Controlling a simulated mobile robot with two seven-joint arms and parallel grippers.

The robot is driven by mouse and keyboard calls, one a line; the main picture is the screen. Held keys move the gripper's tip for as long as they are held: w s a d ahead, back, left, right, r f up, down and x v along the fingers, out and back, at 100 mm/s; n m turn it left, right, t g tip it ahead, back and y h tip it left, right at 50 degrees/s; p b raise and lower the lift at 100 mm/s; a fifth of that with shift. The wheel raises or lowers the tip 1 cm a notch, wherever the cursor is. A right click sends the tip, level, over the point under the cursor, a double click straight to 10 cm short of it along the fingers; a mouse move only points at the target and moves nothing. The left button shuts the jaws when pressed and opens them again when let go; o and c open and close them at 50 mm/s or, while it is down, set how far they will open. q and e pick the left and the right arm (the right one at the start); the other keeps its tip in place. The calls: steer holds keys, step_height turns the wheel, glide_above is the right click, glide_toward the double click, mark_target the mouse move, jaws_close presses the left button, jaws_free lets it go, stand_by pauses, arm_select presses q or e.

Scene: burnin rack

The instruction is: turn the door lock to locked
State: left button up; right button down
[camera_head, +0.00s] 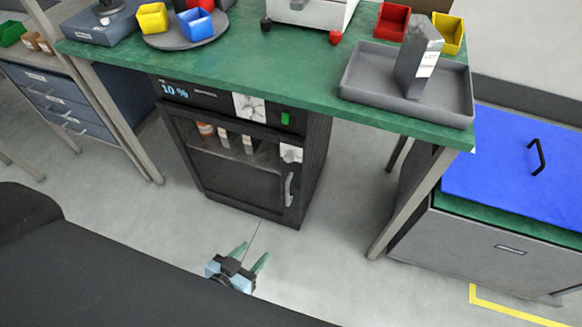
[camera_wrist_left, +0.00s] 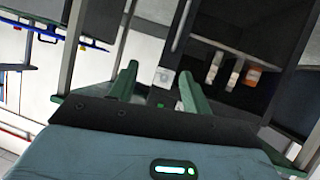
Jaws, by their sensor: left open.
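The dark burn-in cabinet (camera_head: 240,196) stands under the green bench, its glass door shut. The door lock (camera_head: 291,153) is a light square plate with a knob at the door's upper right, above the door handle (camera_head: 289,188). In the left wrist view, a light square plate that looks like the lock (camera_wrist_left: 164,77) shows between the fingers. My left gripper (camera_head: 250,256) is open and empty, in front of and below the cabinet, apart from the door. Its green fingers also show in the left wrist view (camera_wrist_left: 158,88). My right gripper is not in view.
The green bench top (camera_head: 275,70) overhangs the cabinet. A grey tray (camera_head: 365,95) with a grey block stands on it. A bench leg (camera_head: 405,205) and a blue-lidded chest (camera_head: 500,160) stand to the right. The floor before the cabinet is clear.

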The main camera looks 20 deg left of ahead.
arm_select(q)
steer(key=w+n+t+b, duration=0.1)
steer(key=w+t+b, duration=0.4)
steer(key=w, duration=0.8)
steer(key=n+y+b, duration=0.1)
steer(key=y+b, duration=0.1)
steer(key=b, duration=0.2)
glide_toward(288, 160)
steer(key=w, duration=0.1)
steer(key=shift+t, duration=0.3)
steer(key=shift+w+d+f+b, duration=0.15)
steer(key=shift+w+b, duration=0.35)
steer(key=shift+w, duration=1.55)
steer(key=shift+w+f+b, duration=0.1)
steer(key=shift+w+b, duration=0.35)
steer(key=shift+w, duration=1.6)
steer(key=shift+c, duration=0.2)
steer(key=c, duration=0.9)
steer(key=shift+c, duration=0.2)
